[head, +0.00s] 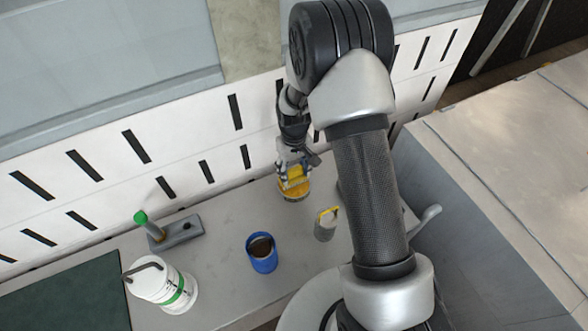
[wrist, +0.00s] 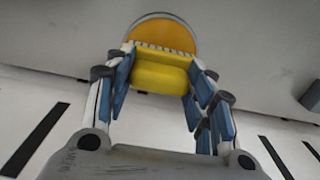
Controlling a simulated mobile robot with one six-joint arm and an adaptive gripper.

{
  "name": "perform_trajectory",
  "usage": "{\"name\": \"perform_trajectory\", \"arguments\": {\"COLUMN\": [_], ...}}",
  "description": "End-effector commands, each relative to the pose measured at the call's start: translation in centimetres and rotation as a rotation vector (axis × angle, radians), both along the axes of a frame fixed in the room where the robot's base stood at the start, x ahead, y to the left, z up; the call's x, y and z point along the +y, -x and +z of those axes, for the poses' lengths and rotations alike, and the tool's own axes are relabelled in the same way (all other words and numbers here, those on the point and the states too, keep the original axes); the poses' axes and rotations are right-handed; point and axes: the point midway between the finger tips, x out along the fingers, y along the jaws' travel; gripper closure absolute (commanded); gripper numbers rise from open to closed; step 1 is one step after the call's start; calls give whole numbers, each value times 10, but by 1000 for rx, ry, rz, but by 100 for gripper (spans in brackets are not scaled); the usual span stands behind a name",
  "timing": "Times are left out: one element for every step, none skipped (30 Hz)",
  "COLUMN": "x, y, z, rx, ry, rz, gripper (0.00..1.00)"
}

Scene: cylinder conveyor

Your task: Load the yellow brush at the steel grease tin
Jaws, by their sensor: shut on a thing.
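My gripper (head: 293,172) is shut on the yellow brush (head: 297,181), at the back of the bench near the slotted wall. In the wrist view the brush (wrist: 160,75) sits between the blue finger pads of my gripper (wrist: 160,84). Its toothed far edge overlaps the orange-yellow round face of the steel grease tin (wrist: 162,26), which has a thin grey rim. In the head view the tin (head: 294,197) is just below the brush, partly hidden by it. I cannot tell whether the bristles touch the grease.
A blue tin (head: 263,265) with dark contents stands in front. A small grey cup (head: 324,232) with a yellow piece is to its right. A white can with a green band (head: 178,297), a grey block with a green knob (head: 180,233) and a dark green mat (head: 65,295) are left.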

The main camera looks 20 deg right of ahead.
Motion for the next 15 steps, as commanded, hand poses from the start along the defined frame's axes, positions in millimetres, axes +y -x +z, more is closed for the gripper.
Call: {"name": "perform_trajectory", "arguments": {"x": [0, 0, 0, 0, 0, 0, 0, 0, 0, 0, 0, 0, 0, 0, 0], "y": [0, 0, 0, 0, 0, 0, 0, 0, 0, 0, 0, 0, 0, 0, 0], "z": [-1, -1, -2, -2, -3, -3, -3, -4, -4, -5, -5, -6, -6, -6, -7], "rx": [0, 0, 0, 0, 0, 0, 0, 0, 0, 0, 0, 0, 0, 0, 0], "ry": [0, 0, 0, 0, 0, 0, 0, 0, 0, 0, 0, 0, 0, 0, 0], "rz": [0, 0, 0, 0, 0, 0, 0, 0, 0, 0, 0, 0, 0, 0, 0], "gripper": [69, 69, 69, 69, 69, 69, 69, 69, 69, 69, 69, 69, 69, 69, 69]}}
